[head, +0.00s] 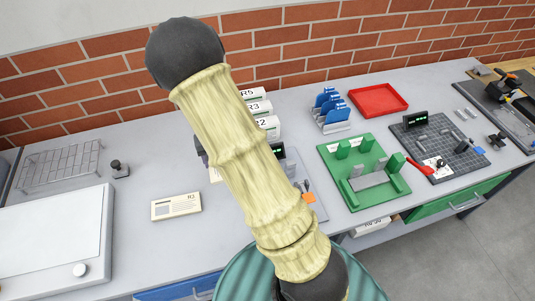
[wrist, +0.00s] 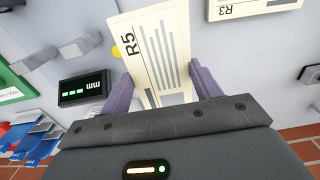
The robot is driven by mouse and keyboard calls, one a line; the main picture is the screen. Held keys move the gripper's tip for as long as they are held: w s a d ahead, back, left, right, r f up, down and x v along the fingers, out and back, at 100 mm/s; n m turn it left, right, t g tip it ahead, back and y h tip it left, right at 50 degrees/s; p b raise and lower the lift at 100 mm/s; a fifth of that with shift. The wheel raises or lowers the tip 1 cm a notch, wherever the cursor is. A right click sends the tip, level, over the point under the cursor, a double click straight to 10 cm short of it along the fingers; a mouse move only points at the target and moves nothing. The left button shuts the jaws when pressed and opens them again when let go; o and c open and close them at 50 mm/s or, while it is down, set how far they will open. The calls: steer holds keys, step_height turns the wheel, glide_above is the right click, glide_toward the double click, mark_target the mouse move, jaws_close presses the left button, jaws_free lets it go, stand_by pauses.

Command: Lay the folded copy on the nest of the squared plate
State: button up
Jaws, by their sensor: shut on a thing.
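My gripper (wrist: 163,90) is shut on a cream folded copy marked R5 (wrist: 153,45), which sticks out between the two purple fingers in the wrist view. In the head view my own arm hides the gripper and most of what is around it. A dark plate ruled in squares (head: 432,136) lies at the right of the bench in the head view, with a small display and several fittings on it. I cannot make out its nest clearly. The held copy is not over this plate.
Another copy (head: 176,206) lies flat on the bench at left; a copy marked R3 (wrist: 245,8) shows in the wrist view. A wire rack (head: 60,167) is far left.

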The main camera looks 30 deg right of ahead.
step_height(320, 180, down, 6)
steer(key=shift+w+p, duration=0.15)
steer(key=shift+p, duration=0.35)
steer(key=shift+a, duration=0.1)
step_height(320, 180, down, 4)
steer(key=shift+f+p, duration=0.1)
steer(key=shift+p, duration=0.3)
steer(key=o, duration=0.7)
steer(key=shift+f, duration=0.1)
steer(key=shift+o, duration=0.7)
